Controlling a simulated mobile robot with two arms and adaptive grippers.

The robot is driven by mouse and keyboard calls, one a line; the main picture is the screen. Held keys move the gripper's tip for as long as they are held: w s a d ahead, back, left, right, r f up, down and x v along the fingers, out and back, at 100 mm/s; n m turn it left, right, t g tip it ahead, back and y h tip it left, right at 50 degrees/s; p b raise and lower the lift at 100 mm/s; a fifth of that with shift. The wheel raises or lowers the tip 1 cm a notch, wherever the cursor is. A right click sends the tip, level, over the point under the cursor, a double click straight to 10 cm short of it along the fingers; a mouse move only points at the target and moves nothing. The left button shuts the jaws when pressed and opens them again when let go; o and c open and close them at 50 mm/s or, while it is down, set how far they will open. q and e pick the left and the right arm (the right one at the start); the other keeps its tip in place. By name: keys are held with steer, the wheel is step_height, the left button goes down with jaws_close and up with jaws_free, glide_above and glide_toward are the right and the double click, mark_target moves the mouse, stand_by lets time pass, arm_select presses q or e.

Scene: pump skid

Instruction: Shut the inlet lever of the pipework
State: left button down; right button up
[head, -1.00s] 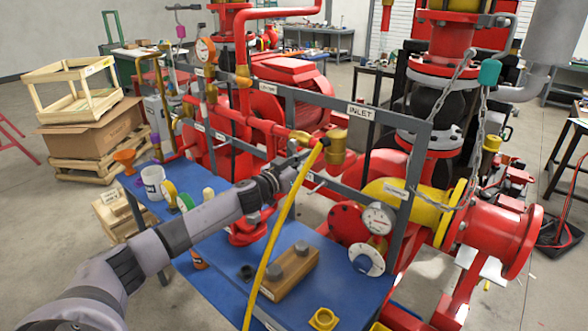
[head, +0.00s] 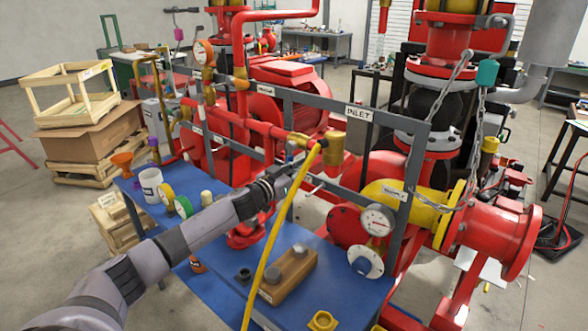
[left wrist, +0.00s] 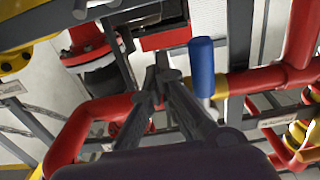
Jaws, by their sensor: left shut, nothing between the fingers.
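A lever with a blue grip (left wrist: 202,65) on a pale stem stands by a yellow valve body on the red pipe in the left wrist view. The blue grip also shows small in the head view (head: 290,147), near the INLET sign (head: 360,113), partly hidden by other parts. My left gripper (left wrist: 163,75) is shut and empty, just left of the blue grip in the wrist view, with a gap between them. In the head view my left gripper (head: 288,172) is partly behind the yellow hose. My right gripper is not in view.
A grey frame (head: 396,230) surrounds the red pipework. The blue bench (head: 215,285) below carries a wooden block (head: 288,274), gauges and a white cup (head: 153,184).

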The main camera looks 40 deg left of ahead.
arm_select(q)
steer(key=s, duration=0.9)
steer(key=shift+a+p, duration=0.35)
steer(key=shift+p, duration=0.05)
steer(key=shift+f, duration=0.1)
